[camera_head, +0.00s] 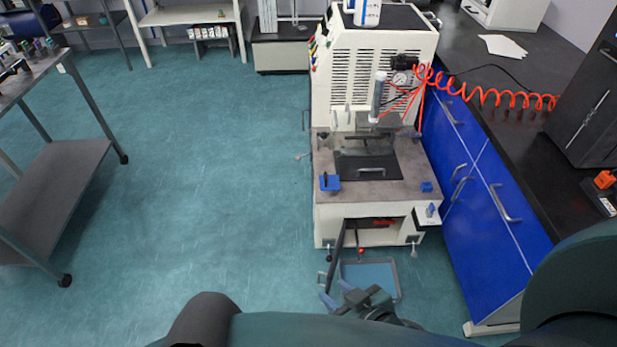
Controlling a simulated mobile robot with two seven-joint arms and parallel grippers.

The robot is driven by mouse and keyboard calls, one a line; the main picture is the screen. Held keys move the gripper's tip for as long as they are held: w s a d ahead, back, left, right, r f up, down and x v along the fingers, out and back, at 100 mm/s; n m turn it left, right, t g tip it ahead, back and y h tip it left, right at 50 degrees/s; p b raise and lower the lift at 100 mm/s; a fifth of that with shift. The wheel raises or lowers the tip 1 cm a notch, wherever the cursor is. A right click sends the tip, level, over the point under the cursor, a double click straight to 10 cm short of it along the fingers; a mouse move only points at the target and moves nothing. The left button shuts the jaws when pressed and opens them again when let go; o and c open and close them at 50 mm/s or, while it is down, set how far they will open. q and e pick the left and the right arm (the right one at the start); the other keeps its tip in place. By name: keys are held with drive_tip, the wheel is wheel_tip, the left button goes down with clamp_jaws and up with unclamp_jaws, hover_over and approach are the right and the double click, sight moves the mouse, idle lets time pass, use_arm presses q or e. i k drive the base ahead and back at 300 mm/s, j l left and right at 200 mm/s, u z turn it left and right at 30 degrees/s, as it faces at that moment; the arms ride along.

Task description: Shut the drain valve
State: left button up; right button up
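The white rheometer (334,226) stands in the middle of the view, its open lower bay facing me. My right gripper (333,291) is low in front of the machine, near the grey tray. Its fingertips are apart, with nothing seen between them, below and apart from the red-tipped parts. My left gripper is out of view.
A shallow grey-rimmed tray (399,284) lies on the floor below the bay. Blue cabinets (480,200) with handles flank the machine on the right. A grey trolley (75,165) stands at the left. The floor between is clear. An orange coiled hose (490,97) crosses to the bench.

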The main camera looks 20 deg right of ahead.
sight(375, 222)
drive_tip(key=j+z, duration=0.5)
drive_tip(key=k+j+z, duration=0.2)
drive_tip(key=j+z, duration=0.3)
